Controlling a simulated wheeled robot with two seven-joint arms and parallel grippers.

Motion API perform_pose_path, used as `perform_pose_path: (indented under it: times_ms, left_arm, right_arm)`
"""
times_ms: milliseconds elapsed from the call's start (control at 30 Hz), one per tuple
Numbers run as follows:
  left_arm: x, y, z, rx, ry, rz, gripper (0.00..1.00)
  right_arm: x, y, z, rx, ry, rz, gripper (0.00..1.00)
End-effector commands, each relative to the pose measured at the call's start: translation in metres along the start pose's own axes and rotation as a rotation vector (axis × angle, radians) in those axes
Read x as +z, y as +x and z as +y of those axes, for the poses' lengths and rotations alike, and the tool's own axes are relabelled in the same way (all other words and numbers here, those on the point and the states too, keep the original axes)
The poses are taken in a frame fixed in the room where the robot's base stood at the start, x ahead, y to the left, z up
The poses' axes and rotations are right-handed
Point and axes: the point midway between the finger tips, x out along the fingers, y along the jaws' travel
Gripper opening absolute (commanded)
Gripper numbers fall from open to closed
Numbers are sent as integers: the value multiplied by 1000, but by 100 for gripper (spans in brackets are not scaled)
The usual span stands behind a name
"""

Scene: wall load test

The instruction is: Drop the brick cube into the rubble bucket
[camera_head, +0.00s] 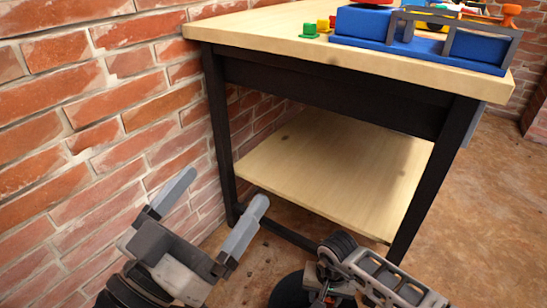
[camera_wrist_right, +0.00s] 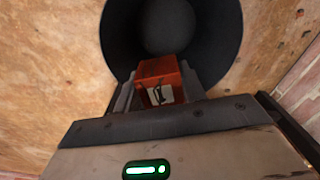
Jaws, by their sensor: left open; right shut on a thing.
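The brick cube (camera_wrist_right: 160,72) is orange-red with a pale, dark-marked patch on one face. My right gripper (camera_wrist_right: 158,88) is shut on it, with a finger on each side. Behind the cube in the right wrist view is the round, dark rubble bucket (camera_wrist_right: 220,38). The cube overlaps the bucket's opening there; its height relative to the rim is unclear. In the head view the bucket (camera_head: 288,291) shows partly at the bottom edge, beside my right arm. My left gripper (camera_head: 222,192) is open and empty, near the brick wall, left of the bucket.
A workbench (camera_head: 270,34) with black legs and a low wooden shelf (camera_head: 340,165) stands ahead. A brick wall (camera_head: 75,130) lines the left. Brown floor (camera_head: 480,200) is open at right.

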Motion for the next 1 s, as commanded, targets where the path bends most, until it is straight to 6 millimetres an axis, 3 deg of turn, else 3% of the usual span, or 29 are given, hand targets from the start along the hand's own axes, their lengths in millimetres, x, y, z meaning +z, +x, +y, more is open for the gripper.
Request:
perform_pose_path:
  times_ms: [100,300,667,700,767,1000]
  left_arm:
    - [-11,3,2,31,96,94,100]
    - [-27,4,6,61,192,188,100]
    - [-32,5,8,68,213,212,100]
    - [-32,5,8,68,213,212,100]
    - [-32,5,8,68,213,212,100]
    - [-32,4,8,68,212,211,100]
  right_arm:
    - [0,13,0,-1,0,-1,14]
    - [0,21,0,0,0,1,14]
    - [0,22,0,0,0,0,14]
    - [0,22,0,0,0,0,49]
    - [0,22,0,0,0,0,66]
    - [0,22,0,0,0,0,66]
